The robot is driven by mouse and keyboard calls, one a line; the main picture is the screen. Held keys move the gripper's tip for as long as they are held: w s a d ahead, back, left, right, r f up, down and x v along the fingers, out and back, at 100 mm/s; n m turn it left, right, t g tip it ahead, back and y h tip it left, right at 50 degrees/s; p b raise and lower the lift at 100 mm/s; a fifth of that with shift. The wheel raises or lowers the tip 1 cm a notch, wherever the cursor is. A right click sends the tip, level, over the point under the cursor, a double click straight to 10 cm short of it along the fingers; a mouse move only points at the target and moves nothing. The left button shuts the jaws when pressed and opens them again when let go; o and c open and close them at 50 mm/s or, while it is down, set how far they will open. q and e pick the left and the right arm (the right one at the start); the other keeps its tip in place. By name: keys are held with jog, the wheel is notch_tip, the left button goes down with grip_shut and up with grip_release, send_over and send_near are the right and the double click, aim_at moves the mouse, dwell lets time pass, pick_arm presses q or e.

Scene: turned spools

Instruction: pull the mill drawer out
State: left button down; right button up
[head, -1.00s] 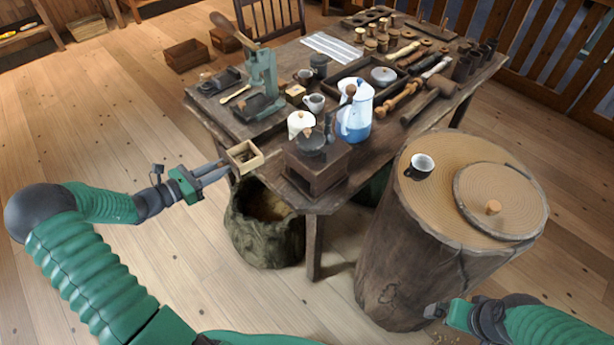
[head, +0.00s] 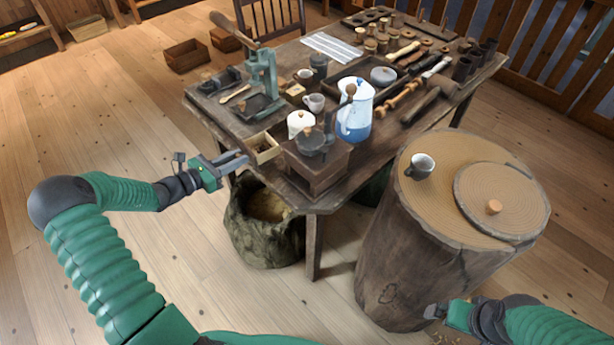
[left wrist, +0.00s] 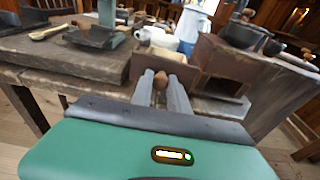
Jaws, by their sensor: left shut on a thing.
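The mill (head: 318,168) is a dark wooden box with a metal hopper and crank, at the table's near corner. Its small pale-rimmed drawer (head: 268,156) is outside the box, on its left, near the table edge. My left gripper (head: 242,159) is shut on the drawer's round knob. In the left wrist view, the knob (left wrist: 160,80) sits between the fingertips before the brown drawer front (left wrist: 160,62). The mill's slot (left wrist: 232,88) shows open and dark to the right. My right gripper (head: 436,312) is low at right; its jaws are unclear.
The table (head: 225,125) is crowded: a green press (head: 262,75), a white pot (head: 300,122), and a blue-white jug (head: 355,110) stand near the mill. A sack (head: 265,225) is on the floor below. A stump (head: 400,240) with a mug (head: 420,166) stands right.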

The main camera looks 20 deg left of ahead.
aim_at(255, 149)
pick_arm(q)
jog(key=shift+x, duration=1.9)
jog(key=shift+r, duration=0.1)
notch_tip(255, 149, down, 4)
jog(key=shift+r+b, duration=0.2)
jog(key=shift+b, duration=1)
jog(key=c, duration=1.2)
grip_release()
jog(key=shift+s, duration=0.1)
